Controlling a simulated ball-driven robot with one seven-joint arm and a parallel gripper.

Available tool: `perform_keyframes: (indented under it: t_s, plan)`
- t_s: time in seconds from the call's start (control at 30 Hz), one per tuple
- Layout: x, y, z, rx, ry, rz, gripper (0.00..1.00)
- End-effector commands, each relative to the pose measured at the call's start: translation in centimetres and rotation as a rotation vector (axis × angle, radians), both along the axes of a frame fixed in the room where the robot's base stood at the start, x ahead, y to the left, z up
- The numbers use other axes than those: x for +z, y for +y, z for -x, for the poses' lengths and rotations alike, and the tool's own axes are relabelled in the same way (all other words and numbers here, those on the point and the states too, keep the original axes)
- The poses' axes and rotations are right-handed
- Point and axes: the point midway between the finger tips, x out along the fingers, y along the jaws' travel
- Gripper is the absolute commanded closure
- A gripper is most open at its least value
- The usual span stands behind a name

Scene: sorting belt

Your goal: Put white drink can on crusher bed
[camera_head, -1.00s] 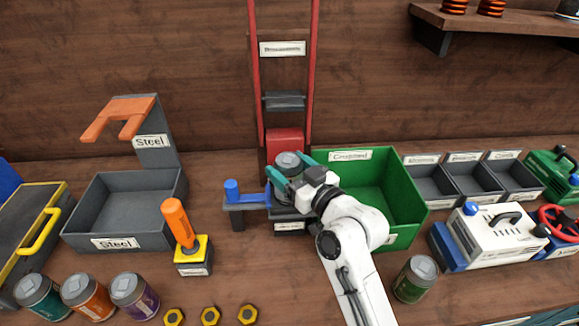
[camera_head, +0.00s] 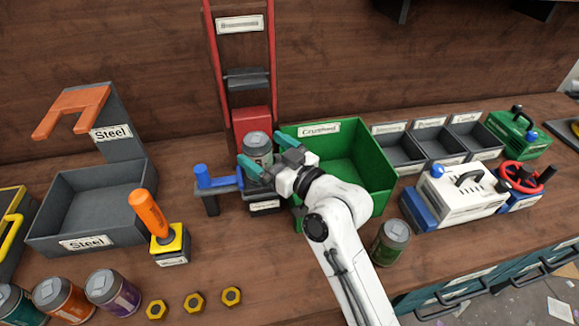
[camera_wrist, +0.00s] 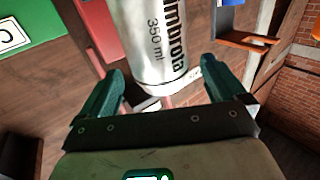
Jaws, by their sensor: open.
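The white drink can (camera_head: 258,148), silver-white with dark lettering, stands upright on the dark crusher bed (camera_head: 262,192), below the red crusher block (camera_head: 251,122). In the wrist view the can (camera_wrist: 150,40) fills the upper middle, with its lettering readable. My gripper (camera_head: 259,146) is open, its teal fingers on either side of the can. In the wrist view my gripper (camera_wrist: 163,75) shows gaps between each finger and the can. The can's lower front is partly hidden by my gripper in the head view.
A blue lever (camera_head: 203,176) is left of the bed. The green crushed bin (camera_head: 372,160) is close on the right. A grey steel bin (camera_head: 60,215) stands at left. A green can (camera_head: 390,242) stands right of my arm; several cans line the front left.

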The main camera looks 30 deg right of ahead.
Motion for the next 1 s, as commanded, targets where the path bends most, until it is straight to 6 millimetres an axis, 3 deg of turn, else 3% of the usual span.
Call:
perform_keyframes:
  t_s: [0.2, 0.43, 0.6, 1.0]
  plan:
    - [-0.3, -1.3, 4.6, -0.001, 0.000, -0.001, 0.03]
    - [-0.2, -2.3, 8.0, -0.001, 0.000, 0.000, 0.03]
    - [-0.1, -2.5, 9.0, 0.001, 0.000, 0.000, 0.03]
    - [0.0, -2.5, 9.1, 0.001, 0.000, 0.000, 0.03]
